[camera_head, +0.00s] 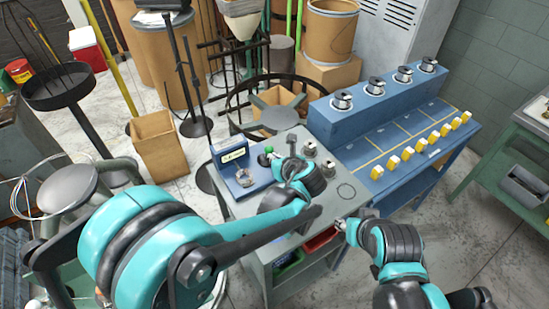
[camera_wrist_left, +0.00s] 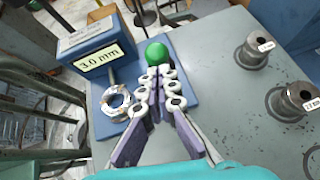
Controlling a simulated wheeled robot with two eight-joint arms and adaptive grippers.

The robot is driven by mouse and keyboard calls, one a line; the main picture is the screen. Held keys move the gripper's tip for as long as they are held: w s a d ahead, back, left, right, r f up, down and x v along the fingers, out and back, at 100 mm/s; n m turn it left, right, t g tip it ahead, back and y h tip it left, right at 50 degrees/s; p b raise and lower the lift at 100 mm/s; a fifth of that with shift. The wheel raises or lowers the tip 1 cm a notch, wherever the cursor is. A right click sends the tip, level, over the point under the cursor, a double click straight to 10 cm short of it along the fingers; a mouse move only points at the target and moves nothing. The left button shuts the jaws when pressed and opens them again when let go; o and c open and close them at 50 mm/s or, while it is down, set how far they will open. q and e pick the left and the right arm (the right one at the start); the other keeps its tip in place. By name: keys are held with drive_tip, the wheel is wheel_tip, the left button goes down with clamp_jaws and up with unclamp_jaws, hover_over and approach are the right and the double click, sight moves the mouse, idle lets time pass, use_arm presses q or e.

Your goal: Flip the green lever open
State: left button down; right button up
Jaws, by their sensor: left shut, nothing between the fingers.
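The green lever shows as a round green knob (camera_wrist_left: 157,54) at the blue coiler (camera_wrist_left: 92,50) with its "3.0 mm" label. The knob also shows in the head view (camera_head: 268,149), at the right side of the coiler (camera_head: 233,157). The lever's stem is mostly hidden behind my fingers. My left gripper (camera_wrist_left: 160,72) is shut and empty, its fingertips right at the near side of the knob; I cannot tell whether they touch. A coil of wire (camera_wrist_left: 117,102) sits on the coiler's base, left of my fingers. My right gripper (camera_head: 341,224) is low by the bench's front edge, too small to read.
Metal spools (camera_wrist_left: 252,52) stand on the grey bench (camera_head: 330,205) right of the left gripper. A blue table (camera_head: 440,125) with several wire spools and yellow blocks stands to the right. Red and green bins lie under the bench.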

sight(266, 147)
use_arm(q)
drive_tip(key=shift+w+a+r+p, duration=0.25)
drive_tip(key=shift+r+p, duration=0.1)
drive_tip(key=shift+p, duration=0.15)
drive_tip(key=shift+g, duration=0.3)
drive_tip(key=w+r+g+h+p, duration=0.1)
drive_tip(key=p, duration=0.1)
drive_tip(key=shift+w+a+r+p, duration=0.1)
drive_tip(key=shift+a+r+p, duration=0.05)
drive_tip(key=shift+a+p, duration=0.25)
drive_tip(key=shift+w+a+r+g+h+p, duration=0.25)
drive_tip(key=shift+w+a+g+h+p, duration=0.1)
drive_tip(key=shift+w+g+p, duration=0.2)
drive_tip(key=shift+w+a+r+g+h+p, duration=0.25)
drive_tip(key=shift+w+a+g+h+p, duration=0.15)
drive_tip(key=shift+g+p, duration=0.2)
drive_tip(key=shift+w+a, duration=0.1)
drive_tip(key=shift+w, duration=0.25)
drive_tip(key=shift+w+a, duration=0.5)
drive_tip(key=shift+w, duration=0.3)
drive_tip(key=shift+w+a, duration=0.5)
drive_tip(key=shift+w, duration=0.25)
drive_tip(key=shift+r, duration=0.1)
